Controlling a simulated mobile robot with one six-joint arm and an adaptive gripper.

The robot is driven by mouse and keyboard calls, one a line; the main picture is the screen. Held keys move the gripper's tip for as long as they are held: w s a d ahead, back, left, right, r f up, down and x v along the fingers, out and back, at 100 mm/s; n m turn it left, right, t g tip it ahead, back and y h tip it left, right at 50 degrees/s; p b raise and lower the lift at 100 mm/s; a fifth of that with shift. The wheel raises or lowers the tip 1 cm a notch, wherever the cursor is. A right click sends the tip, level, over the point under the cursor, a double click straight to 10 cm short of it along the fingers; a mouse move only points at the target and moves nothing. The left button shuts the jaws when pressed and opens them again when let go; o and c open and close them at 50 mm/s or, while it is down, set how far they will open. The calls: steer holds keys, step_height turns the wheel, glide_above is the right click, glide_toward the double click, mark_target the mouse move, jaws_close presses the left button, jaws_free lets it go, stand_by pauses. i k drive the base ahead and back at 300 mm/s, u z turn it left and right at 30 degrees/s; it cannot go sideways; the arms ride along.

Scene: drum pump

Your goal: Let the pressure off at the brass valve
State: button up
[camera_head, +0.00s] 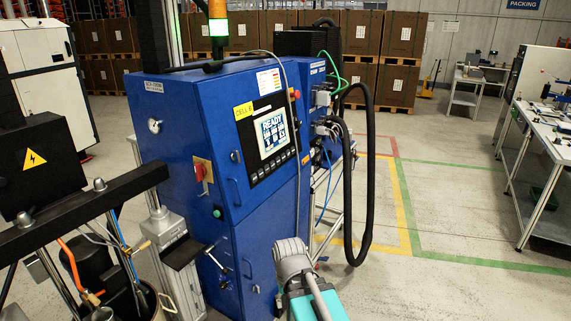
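The drum pump (122,278) stands at the lower left, with posts, hoses and a dark crossbar in front of it. A small brass-coloured fitting (144,246) shows beside its right post; I cannot tell for sure whether it is the brass valve. An orange hose (70,265) runs down to an orange part at the pump's left. Part of my arm, grey and teal, shows at the bottom centre, right of the pump and in front of the blue cabinet. My gripper is not in view.
A blue control cabinet (205,115) with a lit screen and a red switch stands just behind the pump. A thick black hose (370,170) loops at its right. The floor (450,215) to the right is clear up to a workbench (545,130).

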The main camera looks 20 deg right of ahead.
mark_target(94, 300)
steer(key=z, duration=0.1)
steer(key=k, duration=1.95)
steer(key=u, duration=0.45)
steer(key=i, duration=1)
